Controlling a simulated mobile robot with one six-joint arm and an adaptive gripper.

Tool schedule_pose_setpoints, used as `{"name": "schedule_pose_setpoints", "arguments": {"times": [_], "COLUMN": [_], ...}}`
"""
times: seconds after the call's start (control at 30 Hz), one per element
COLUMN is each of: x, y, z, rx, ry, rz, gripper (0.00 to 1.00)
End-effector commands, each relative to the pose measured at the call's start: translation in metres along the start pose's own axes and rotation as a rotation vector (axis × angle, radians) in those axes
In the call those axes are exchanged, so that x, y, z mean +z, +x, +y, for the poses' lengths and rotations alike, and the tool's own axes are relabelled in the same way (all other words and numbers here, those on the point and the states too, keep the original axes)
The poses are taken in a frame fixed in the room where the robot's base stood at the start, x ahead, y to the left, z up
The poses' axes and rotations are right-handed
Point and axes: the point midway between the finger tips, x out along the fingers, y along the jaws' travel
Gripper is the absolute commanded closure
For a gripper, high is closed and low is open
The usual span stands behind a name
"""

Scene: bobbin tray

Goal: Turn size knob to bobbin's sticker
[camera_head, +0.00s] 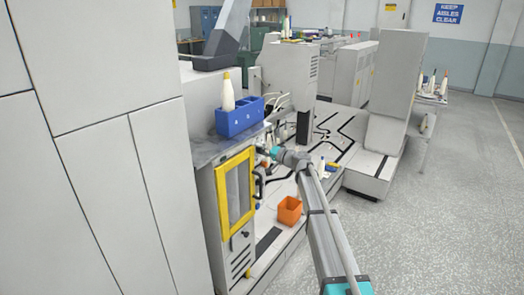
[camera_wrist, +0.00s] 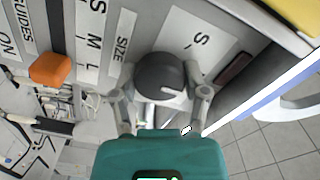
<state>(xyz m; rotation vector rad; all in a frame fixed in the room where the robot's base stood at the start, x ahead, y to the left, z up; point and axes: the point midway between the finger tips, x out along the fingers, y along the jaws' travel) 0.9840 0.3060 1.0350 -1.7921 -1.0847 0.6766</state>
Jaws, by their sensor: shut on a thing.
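In the wrist view a round dark grey size knob (camera_wrist: 158,75) with a pale pointer line, directed toward the lower right, sits on a light panel. My gripper (camera_wrist: 162,84) has its two fingers on either side of the knob, shut on it. A "SIZE" label (camera_wrist: 120,50) and a strip reading S, M, L (camera_wrist: 91,40) are left of the knob; a white plate with an S (camera_wrist: 205,35) is above right. In the head view a white bobbin (camera_head: 228,95) with a yellow top stands in a blue tray (camera_head: 238,122). No sticker on it is readable. My arm hides the knob there.
A yellow-framed door (camera_head: 221,205) is below the tray on the machine. An orange bin (camera_head: 289,210) is beside my arm. An orange block (camera_wrist: 50,68) and "GUIDES ON" lettering are at the left of the wrist view. Open floor (camera_head: 440,220) is at right.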

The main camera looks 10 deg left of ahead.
Motion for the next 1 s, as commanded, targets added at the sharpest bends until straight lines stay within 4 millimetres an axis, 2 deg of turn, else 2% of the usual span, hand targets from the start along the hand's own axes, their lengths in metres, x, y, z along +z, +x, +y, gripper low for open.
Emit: {"name": "schedule_pose_setpoints", "arguments": {"times": [0.7,1.0], "x": [0.0003,0.0005], "y": [0.0009,0.0008], "z": [0.0005,0.0007], "rx": [0.0,0.0], "ry": [0.678,0.911], "rz": [-0.001,-0.001], "gripper": [0.89,0.89]}}
